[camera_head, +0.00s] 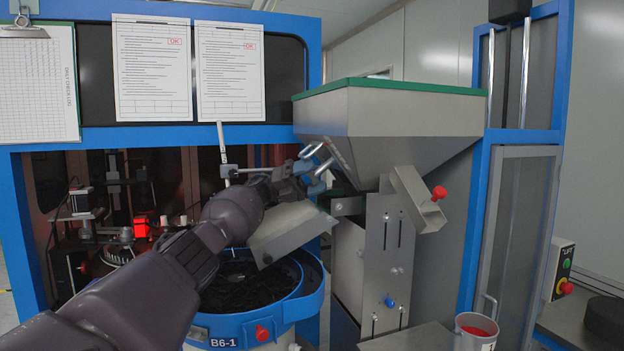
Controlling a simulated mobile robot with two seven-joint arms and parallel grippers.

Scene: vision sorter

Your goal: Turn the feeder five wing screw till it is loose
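My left arm comes in from the lower left, and its gripper (319,162) is in front of the sloping left face of the grey hopper (405,112). Its two pale fingers look apart, with hopper wall showing between them and nothing clearly held. I cannot make out a wing screw at the fingers; the wrist hides part of that area. A red knob (438,192) sits on a tilted metal chute, and a blue knob (389,302) is on the slotted plate below the hopper. No label reading feeder five is legible. My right gripper is not in view.
A blue-rimmed bowl (312,302) marked B6-1 holds dark parts below my wrist. A tilted metal tray (290,232) is close under the gripper. A cup with red contents (475,330) stands at lower right. Blue frame posts flank the hopper.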

